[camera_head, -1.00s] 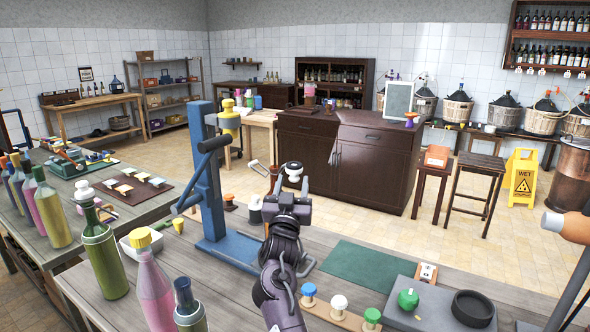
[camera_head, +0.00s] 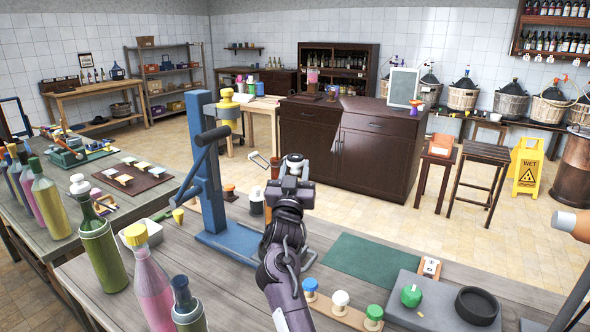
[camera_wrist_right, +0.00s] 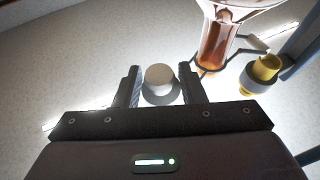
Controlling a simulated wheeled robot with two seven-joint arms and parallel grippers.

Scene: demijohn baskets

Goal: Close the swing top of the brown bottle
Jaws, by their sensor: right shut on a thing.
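The brown bottle (camera_head: 275,168) stands behind my right gripper in the head view, with only a narrow strip of amber glass showing. Its amber glass also shows in the right wrist view (camera_wrist_right: 213,45), beyond and right of the fingers. A wire bail (camera_head: 259,158) sticks out left of the bottle. My right gripper (camera_head: 293,166) is shut on the white stopper (camera_wrist_right: 159,77), which sits between the two dark fingers in the wrist view. The stopper is apart from the glass in that picture. Most of the bottle's body is hidden by my arm. My left gripper is out of view.
A blue stand (camera_head: 206,170) with a yellow head (camera_head: 228,106) is close left of the bottle. Several bottles, including a green one (camera_head: 101,250), stand at the front left. A green mat (camera_head: 374,261) and grey tray (camera_head: 440,309) lie to the right.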

